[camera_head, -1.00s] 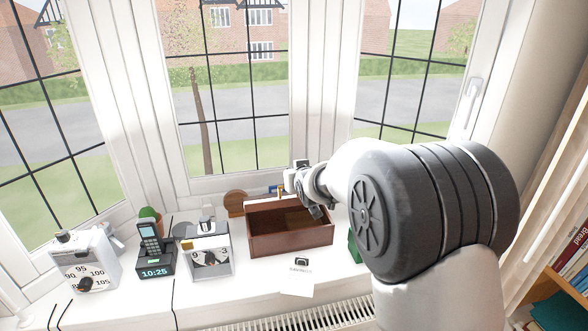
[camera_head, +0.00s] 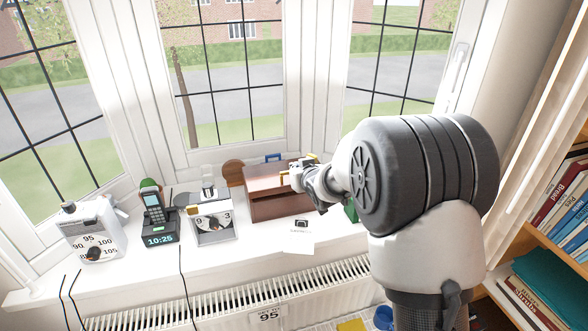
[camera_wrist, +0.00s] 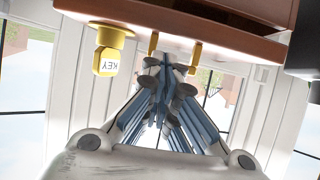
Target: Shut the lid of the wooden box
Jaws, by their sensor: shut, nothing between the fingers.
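The reddish-brown wooden box (camera_head: 280,208) stands on the white sill in the head view. Its lid (camera_head: 265,177) now lies over the top, and the inside is hidden. I cannot tell whether it is fully down. My gripper (camera_head: 291,176) is at the box's right end, close to the lid, with its fingers shut and empty. In the wrist view the gripper (camera_wrist: 170,68) points at the brown wood (camera_wrist: 225,40). A yellow tag marked KEY (camera_wrist: 105,62) and small brass fittings show there. Contact with the wood cannot be told.
A dial device (camera_head: 212,222), a phone on its clock dock (camera_head: 156,218) and a white dial box (camera_head: 93,235) stand left of the box. A paper card (camera_head: 295,240) lies in front. A radiator (camera_head: 235,300) is below the sill, and a bookshelf (camera_head: 545,245) is at right.

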